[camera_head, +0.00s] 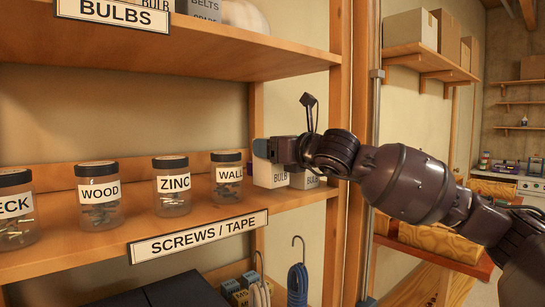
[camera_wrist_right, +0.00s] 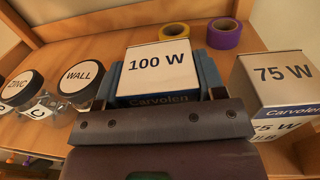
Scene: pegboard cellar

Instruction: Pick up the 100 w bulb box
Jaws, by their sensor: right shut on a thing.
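The 100 W bulb box (camera_wrist_right: 158,64) has a white top printed "100 W" and a blue "Carvolen" front band. My right gripper (camera_wrist_right: 160,80) is shut on it, with a finger along each side. In the head view the right gripper (camera_head: 264,149) reaches in from the right over the shelf's right end. The white box below it (camera_head: 269,177) is partly covered by the gripper. I cannot tell whether the 100 W box touches the shelf. My left gripper is out of view.
A 75 W box (camera_wrist_right: 276,80) stands close on the right. The WALL jar (camera_wrist_right: 82,81) and ZINC jar (camera_wrist_right: 20,88) are on the left. Yellow tape (camera_wrist_right: 173,32) and purple tape (camera_wrist_right: 223,33) lie behind. The upper shelf (camera_head: 180,50) and a wooden post (camera_head: 340,130) bound the space.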

